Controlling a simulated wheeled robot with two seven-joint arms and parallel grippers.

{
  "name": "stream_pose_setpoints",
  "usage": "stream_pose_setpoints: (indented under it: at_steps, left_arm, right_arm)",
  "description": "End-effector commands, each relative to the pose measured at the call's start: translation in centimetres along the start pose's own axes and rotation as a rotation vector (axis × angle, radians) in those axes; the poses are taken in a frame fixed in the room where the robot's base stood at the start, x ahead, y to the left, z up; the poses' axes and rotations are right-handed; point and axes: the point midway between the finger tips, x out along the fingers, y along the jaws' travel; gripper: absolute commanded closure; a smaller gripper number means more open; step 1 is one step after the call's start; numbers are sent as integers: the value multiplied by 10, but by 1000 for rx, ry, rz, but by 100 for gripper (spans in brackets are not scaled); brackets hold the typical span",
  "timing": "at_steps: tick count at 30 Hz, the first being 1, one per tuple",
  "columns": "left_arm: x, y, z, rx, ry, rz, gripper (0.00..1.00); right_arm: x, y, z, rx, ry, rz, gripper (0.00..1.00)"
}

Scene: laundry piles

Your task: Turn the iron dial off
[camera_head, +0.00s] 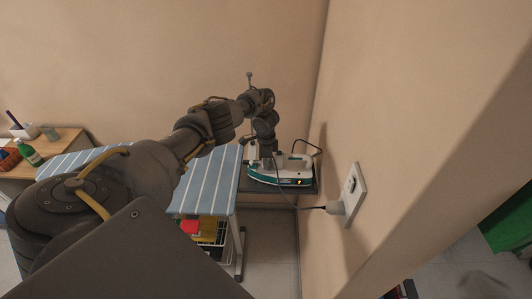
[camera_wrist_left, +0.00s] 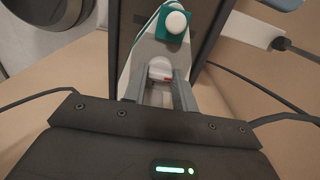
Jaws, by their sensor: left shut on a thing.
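The white and teal iron (camera_head: 282,174) sits on a dark rest at the far end of the ironing board, with a small orange light on its side. My left gripper (camera_head: 267,152) reaches down onto the iron from above. In the left wrist view, the iron's white body (camera_wrist_left: 145,52) lies ahead, and the fingers (camera_wrist_left: 158,88) are shut on the white round dial (camera_wrist_left: 160,68), which has a small red mark. The fingers hide part of the dial, so its exact setting cannot be read. My right gripper is not in view.
The ironing board (camera_head: 203,178) has a blue striped cover. A wall outlet (camera_head: 354,195) holds a plug (camera_head: 335,208), with a cord running to the iron. The wall stands close on the right. A side table (camera_head: 62,143) with a green bottle (camera_head: 29,153) is at the left.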

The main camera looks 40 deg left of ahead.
Motion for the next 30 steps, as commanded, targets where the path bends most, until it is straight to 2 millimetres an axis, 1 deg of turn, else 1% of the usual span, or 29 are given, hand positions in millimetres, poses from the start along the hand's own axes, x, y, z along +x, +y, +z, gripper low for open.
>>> stream_pose_setpoints:
  at_steps: [1,6,14,17,20,21,27,30]
  left_arm:
    - [0,0,0,-1,0,1,71]
    - [0,0,0,0,0,1,51]
    - [0,0,0,0,0,1,51]
    - [-6,0,0,1,2,1,51]
    - [-20,-1,-1,3,4,0,51]
    - [-28,-1,0,2,4,-3,51]
    - [-74,-2,0,5,0,-6,51]
    - [-89,-1,1,2,-1,-2,51]
  right_arm:
    - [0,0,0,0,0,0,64]
    - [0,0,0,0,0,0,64]
    - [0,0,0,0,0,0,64]
    - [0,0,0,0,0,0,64]
    - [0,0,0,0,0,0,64]
    - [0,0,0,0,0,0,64]
    - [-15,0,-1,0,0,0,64]
    - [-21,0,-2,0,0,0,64]
